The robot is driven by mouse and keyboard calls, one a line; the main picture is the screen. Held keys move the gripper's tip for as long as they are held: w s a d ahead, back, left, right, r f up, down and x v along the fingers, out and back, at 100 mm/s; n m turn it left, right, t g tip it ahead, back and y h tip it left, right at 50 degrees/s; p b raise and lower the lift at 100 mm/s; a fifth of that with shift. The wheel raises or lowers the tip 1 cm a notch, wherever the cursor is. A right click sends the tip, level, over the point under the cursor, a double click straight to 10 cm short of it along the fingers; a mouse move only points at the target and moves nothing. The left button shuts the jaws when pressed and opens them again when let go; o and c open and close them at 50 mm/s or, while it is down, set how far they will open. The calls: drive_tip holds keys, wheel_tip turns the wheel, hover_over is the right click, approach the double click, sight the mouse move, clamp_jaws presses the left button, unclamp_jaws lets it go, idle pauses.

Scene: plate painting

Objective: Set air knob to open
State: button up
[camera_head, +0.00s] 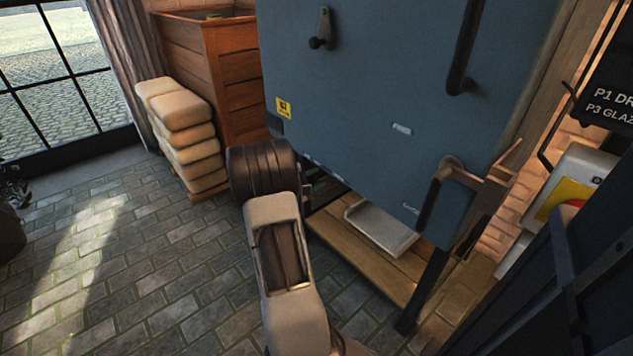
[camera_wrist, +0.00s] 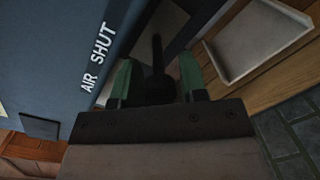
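The air knob (camera_wrist: 158,88) is a dark round piece with a thin dark rod, seen in the wrist view beside the white lettering AIR SHUT (camera_wrist: 98,58) on a blue panel. My gripper (camera_wrist: 157,75) has its two green fingers apart, one on each side of the dark knob. Gaps show between the fingertips and the rod; contact lower down is too dark to tell. In the head view my gripper (camera_head: 318,187) is mostly hidden behind my arm, at the lower edge of the blue cabinet (camera_head: 370,110). The knob is hidden there.
A pale tray (camera_head: 381,228) lies on a wooden platform (camera_head: 345,248) under the cabinet. Stacked sacks (camera_head: 186,135) and a wooden crate (camera_head: 235,85) stand to the left. A yellow-and-red switch box (camera_head: 565,195) is at right. The brick floor (camera_head: 150,260) at left is clear.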

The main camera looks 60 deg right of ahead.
drive_tip(key=shift+s+d, duration=0.15)
drive_tip(key=shift+d, duration=0.2)
clamp_jaws()
